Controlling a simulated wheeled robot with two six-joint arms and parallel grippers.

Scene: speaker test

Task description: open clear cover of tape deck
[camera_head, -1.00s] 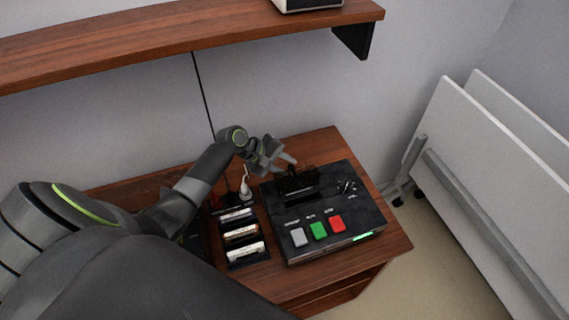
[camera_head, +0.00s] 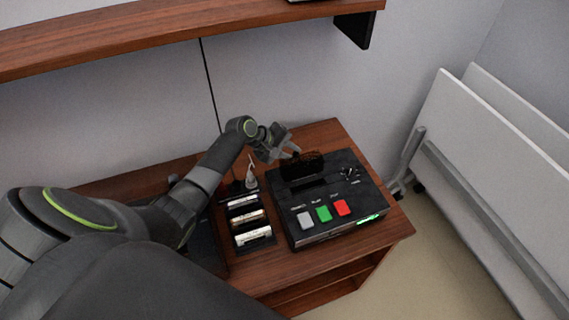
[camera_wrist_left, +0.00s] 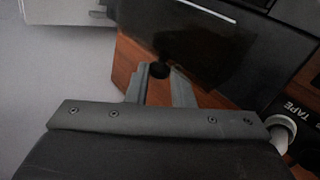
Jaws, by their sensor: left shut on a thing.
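The black tape deck (camera_head: 300,228) sits on the wooden cabinet, with grey, green and red buttons at its front. Its dark see-through cover (camera_head: 304,167) stands raised at the back of the deck. In the left wrist view the cover is a dark glossy panel (camera_wrist_left: 205,40) with a small round black knob (camera_wrist_left: 158,70) at its edge. My left gripper (camera_head: 293,152) is at the cover's upper edge, its fingers (camera_wrist_left: 160,82) shut on the knob. The exact grip is partly hidden. My right gripper is not in view.
A black rack (camera_head: 250,222) of several cassettes stands left of the deck. A wooden shelf (camera_head: 180,35) hangs above. White folded panels (camera_head: 480,170) stand at right. The cabinet top (camera_head: 320,132) is bare behind the deck.

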